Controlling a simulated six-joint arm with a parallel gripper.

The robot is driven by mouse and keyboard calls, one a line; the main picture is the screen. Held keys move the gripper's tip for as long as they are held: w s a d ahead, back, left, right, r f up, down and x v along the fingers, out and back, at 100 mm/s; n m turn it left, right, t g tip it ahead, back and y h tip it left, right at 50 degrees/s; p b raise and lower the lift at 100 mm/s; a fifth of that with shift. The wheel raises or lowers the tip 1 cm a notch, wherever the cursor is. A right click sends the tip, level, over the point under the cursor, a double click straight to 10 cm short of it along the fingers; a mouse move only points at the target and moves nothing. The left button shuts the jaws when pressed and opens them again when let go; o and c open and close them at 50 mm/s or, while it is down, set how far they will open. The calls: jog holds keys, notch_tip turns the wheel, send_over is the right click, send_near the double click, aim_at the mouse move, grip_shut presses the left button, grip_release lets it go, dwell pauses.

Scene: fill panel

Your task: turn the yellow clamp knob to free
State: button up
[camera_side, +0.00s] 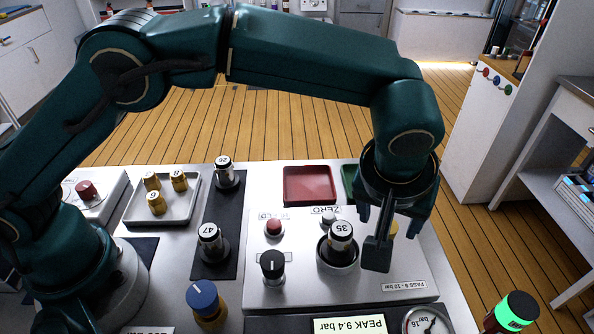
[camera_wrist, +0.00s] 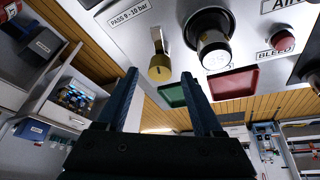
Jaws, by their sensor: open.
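The yellow clamp knob (camera_wrist: 160,68) shows in the wrist view on the grey panel, with a pale bar-like part extending above it towards the "PASS 9 - 10 bar" label. In the side view only a bit of the yellow knob (camera_side: 394,229) shows behind my finger. My gripper (camera_wrist: 160,76) is open, its two dark fingers on either side of the knob in the wrist view, with gaps visible. In the side view my gripper (camera_side: 380,240) points down over the panel's right part. I cannot tell whether the fingers touch the knob or its exact turn angle.
A black cylinder marked 35 (camera_side: 341,235) stands in a socket left of my gripper. A black knob (camera_side: 272,264), red button (camera_side: 274,227), red tray (camera_side: 308,186) and green tray (camera_wrist: 172,95) are nearby. A pressure gauge (camera_side: 427,321) and "PEAK 9.4 bar" display (camera_side: 349,326) are in front.

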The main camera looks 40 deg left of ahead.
jog(key=v, duration=0.3)
jog(key=shift+r, duration=0.25)
jog(key=s+a+r+n+t, duration=0.1)
jog(key=a+r+n, duration=0.1)
jog(key=a+r, duration=0.55)
jog(key=s+a+r+n, duration=0.1)
jog(key=a+r, duration=0.4)
jog(key=a, duration=0.5)
jog(key=s+a+f+m, duration=0.2)
jog(key=s+f+m, duration=0.1)
jog(key=s, duration=0.3)
jog(key=s+a+f+m, duration=0.2)
jog(key=s+a+f, duration=0.1)
jog(key=s, duration=0.4)
jog(key=shift+s+a+f+m+h, duration=0.3)
jog(key=shift+a+f+m, duration=0.1)
jog(key=shift+f, duration=0.5)
